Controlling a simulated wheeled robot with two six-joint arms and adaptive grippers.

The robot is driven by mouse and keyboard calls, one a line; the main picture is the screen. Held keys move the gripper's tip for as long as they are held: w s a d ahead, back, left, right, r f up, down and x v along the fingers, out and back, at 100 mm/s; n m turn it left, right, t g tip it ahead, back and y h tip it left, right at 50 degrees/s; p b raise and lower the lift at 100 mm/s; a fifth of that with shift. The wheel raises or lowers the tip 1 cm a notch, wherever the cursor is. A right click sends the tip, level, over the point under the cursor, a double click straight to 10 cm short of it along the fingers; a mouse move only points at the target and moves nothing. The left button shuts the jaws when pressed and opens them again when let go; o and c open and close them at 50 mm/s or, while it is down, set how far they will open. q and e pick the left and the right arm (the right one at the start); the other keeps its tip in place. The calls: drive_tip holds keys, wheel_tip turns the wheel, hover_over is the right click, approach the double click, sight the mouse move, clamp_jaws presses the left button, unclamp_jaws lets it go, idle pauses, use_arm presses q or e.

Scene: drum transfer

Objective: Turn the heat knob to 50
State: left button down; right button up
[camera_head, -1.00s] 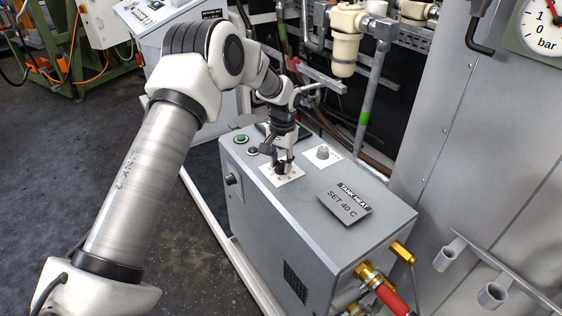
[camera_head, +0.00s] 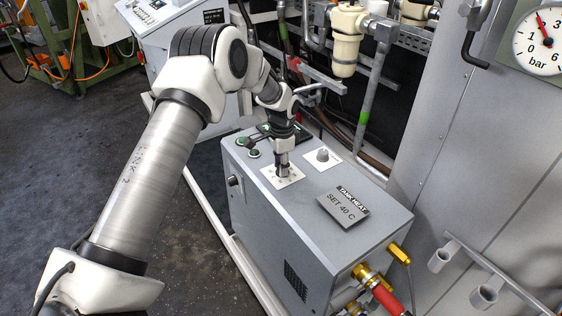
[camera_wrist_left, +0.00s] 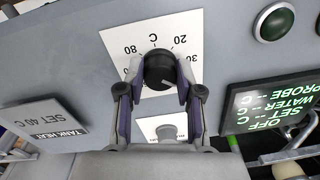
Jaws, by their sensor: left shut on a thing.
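The heat knob is a round black knob (camera_wrist_left: 159,70) on a white dial card with printed numbers (camera_wrist_left: 187,24) in the left wrist view. The numbers 20, 30 and 80 show upside down; I cannot tell which one the knob points at. My left gripper (camera_wrist_left: 160,76) has a finger on each side of the knob and is shut on it. In the head view the left gripper (camera_head: 283,168) reaches down onto the dial card (camera_head: 292,180) on top of the grey heater box (camera_head: 262,212), mostly hiding the knob. My right gripper is not in view.
A grey knob (camera_head: 322,154) on another white card sits beside the dial. A display (camera_wrist_left: 278,104) shows OFF and dashes. A green button (camera_wrist_left: 273,22) is close by. Pipes (camera_head: 370,90) stand behind the box.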

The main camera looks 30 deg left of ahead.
use_arm(q)
drive_tip(key=m, duration=0.5)
drive_tip(key=shift+f+m, duration=0.15)
drive_tip(key=shift+m, duration=0.15)
drive_tip(key=c, duration=1.9)
unclamp_jaws()
drive_tip(key=shift+m, duration=2.2)
clamp_jaws()
unclamp_jaws()
drive_tip(key=shift+f, duration=0.1)
drive_tip(key=o, duration=1.2)
drive_tip(key=shift+c, duration=0.2)
drive_tip(key=shift+w, duration=0.15)
